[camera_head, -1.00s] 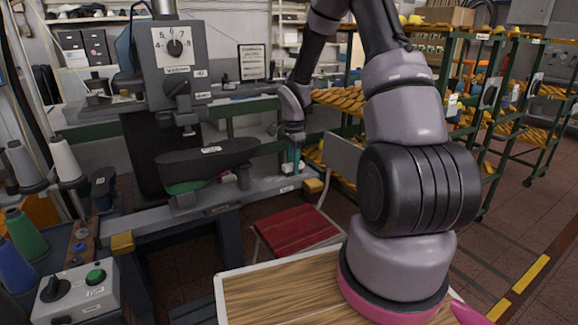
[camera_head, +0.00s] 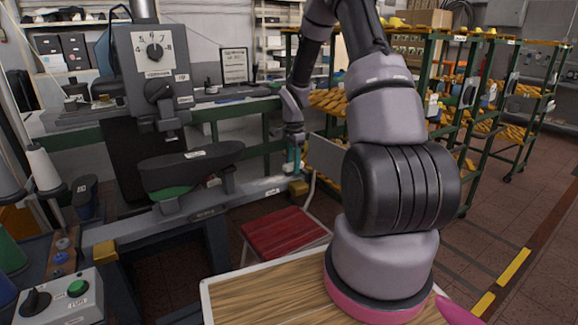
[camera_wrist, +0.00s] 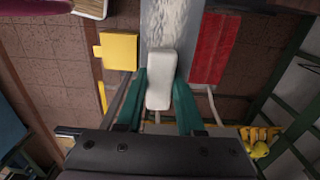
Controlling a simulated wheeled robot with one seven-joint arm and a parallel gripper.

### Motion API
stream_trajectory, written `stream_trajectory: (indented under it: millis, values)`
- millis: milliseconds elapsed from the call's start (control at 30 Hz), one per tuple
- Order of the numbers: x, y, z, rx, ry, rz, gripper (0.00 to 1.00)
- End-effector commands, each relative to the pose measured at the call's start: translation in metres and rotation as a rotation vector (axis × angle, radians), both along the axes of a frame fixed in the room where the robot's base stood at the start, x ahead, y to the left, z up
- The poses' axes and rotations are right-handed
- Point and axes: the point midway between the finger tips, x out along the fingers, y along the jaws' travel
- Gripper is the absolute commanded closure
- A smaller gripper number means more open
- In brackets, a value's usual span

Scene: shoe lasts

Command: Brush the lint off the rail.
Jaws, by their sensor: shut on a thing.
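The grey rail (camera_head: 235,197) runs under the dark sewing-machine-like arm and ends at a yellow block (camera_head: 298,187) on the right. My gripper (camera_head: 293,158), with teal fingers, points down near that right end. In the wrist view my gripper (camera_wrist: 161,95) is shut on a pale, rounded brush handle (camera_wrist: 160,78). Contact with the rail is unclear.
A red stool (camera_head: 284,232) stands below the rail. My wooden deck is in front. The dial machine (camera_head: 158,75) rises behind the rail at left. A control box (camera_head: 62,298) and thread cones (camera_head: 43,168) are at left, and green-framed racks stand at right.

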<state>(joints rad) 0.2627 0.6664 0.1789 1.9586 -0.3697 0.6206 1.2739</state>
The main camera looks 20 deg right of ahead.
Motion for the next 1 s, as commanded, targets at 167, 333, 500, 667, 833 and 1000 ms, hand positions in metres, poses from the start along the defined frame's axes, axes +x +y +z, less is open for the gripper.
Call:
stream_trajectory:
  millis: [167,333,500,667,833,1000]
  values:
    - [0.002,-0.008,0.002,-0.005,-0.003,-0.003,1.00]
    - [0.001,-0.005,0.002,-0.005,-0.003,-0.002,1.00]
    - [-0.002,0.009,0.001,-0.005,-0.002,-0.001,1.00]
    - [-0.004,0.023,0.001,-0.004,-0.003,-0.001,1.00]
    - [-0.005,0.028,0.000,-0.004,-0.003,-0.002,1.00]
    - [-0.008,0.038,0.000,-0.004,-0.002,0.000,1.00]
